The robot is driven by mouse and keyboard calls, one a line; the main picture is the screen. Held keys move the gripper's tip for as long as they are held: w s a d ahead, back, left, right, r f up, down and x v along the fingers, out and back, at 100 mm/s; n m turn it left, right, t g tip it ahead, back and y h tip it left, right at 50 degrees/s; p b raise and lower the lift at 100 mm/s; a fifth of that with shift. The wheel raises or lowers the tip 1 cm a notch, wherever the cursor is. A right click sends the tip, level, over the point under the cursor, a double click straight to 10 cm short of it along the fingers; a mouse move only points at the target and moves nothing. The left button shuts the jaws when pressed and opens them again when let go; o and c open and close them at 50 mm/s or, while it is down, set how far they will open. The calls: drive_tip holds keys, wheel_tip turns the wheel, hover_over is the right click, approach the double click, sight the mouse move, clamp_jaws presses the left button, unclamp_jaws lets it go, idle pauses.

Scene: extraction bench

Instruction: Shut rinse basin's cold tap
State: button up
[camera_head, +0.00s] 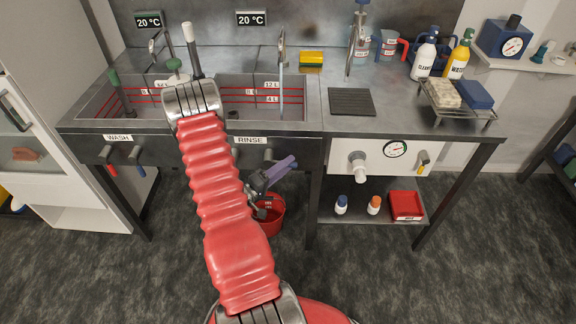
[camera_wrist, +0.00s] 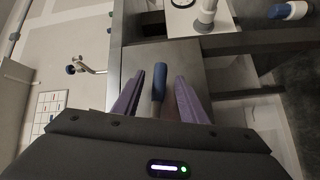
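The rinse basin (camera_head: 235,112) is the right-hand sink, above the RINSE label (camera_head: 250,140). A pale streak like running water (camera_head: 281,92) drops from its spout (camera_head: 282,45). My gripper (camera_head: 280,170) has purple fingers and is below the basin's front panel, right of the RINSE label. In the wrist view my gripper (camera_wrist: 158,98) is open, and a blue tap handle (camera_wrist: 158,82) stands between the fingers with a gap on each side. The handle is hidden in the head view by my gripper.
A red bucket (camera_head: 269,217) stands on the floor just below my gripper. To the right are a white panel with a gauge (camera_head: 395,149) and a white valve (camera_head: 358,165). The wash basin's red (camera_head: 112,170) and blue (camera_head: 140,170) tap handles are at left.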

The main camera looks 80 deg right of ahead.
drive_tip(key=shift+x, duration=0.8)
drive_tip(key=shift+c, duration=0.6)
clamp_jaws()
drive_tip(key=shift+a, duration=0.2)
drive_tip(key=shift+d, duration=0.15)
